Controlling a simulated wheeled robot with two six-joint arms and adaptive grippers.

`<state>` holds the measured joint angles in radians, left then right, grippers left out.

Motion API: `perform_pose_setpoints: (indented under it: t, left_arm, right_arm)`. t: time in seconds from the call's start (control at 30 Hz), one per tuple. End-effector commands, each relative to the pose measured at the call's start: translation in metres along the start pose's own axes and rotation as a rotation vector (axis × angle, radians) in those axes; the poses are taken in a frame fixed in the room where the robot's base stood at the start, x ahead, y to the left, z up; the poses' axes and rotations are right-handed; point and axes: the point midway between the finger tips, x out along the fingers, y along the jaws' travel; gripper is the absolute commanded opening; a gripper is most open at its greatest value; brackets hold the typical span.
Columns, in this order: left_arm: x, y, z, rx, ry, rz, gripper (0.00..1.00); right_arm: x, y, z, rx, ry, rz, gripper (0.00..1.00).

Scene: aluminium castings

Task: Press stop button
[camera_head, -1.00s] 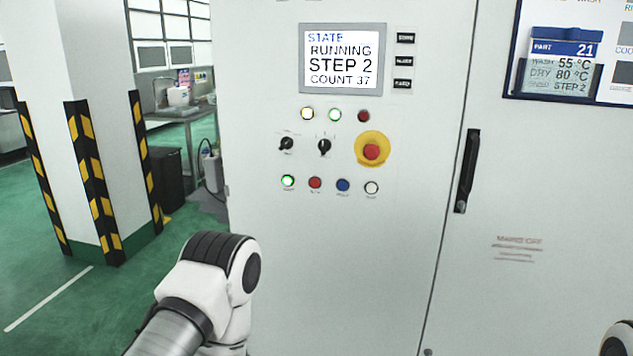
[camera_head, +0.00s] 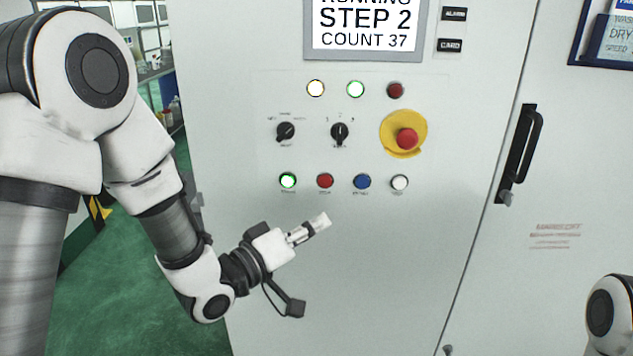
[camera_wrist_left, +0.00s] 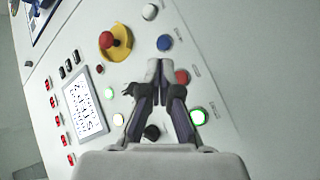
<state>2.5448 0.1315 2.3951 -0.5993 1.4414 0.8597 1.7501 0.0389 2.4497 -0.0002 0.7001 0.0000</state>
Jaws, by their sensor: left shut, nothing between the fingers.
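The lower button row on the grey cabinet panel holds a small red button (camera_head: 325,181), its label too small to read surely. It sits between a lit green button (camera_head: 288,181) and a blue button (camera_head: 362,182). My left gripper (camera_head: 321,221) is shut and empty, just below the red button in the head view, pointing up toward the row. In the left wrist view the shut fingertips (camera_wrist_left: 159,69) overlap the panel beside the red button (camera_wrist_left: 182,77); contact cannot be told. A red mushroom button (camera_head: 407,138) on a yellow base sits higher right. My right gripper is out of view.
Two black selector knobs (camera_head: 285,132) (camera_head: 340,132) and indicator lamps (camera_head: 355,89) sit above the row. The screen (camera_head: 366,30) reads STEP 2, COUNT 37. A white button (camera_head: 399,183) ends the row. A black door handle (camera_head: 519,155) stands out at right.

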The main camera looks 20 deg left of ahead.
Motion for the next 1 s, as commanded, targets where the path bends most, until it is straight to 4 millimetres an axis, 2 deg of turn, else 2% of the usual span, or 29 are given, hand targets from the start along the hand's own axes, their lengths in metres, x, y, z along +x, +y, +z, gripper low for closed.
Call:
perform_pose_setpoints:
  t: [0.1, 0.53, 1.0]
  left_arm:
    - [0.001, 0.010, -0.008, 0.014, 0.013, 0.017, 0.00]
    - [0.005, 0.006, -0.012, 0.013, 0.014, 0.016, 0.00]
    - [0.050, -0.025, -0.045, 0.013, 0.012, 0.015, 0.00]
  right_arm:
    - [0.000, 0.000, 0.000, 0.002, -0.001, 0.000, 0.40]
    - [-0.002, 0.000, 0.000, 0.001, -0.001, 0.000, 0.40]
    - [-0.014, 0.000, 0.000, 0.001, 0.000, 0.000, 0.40]
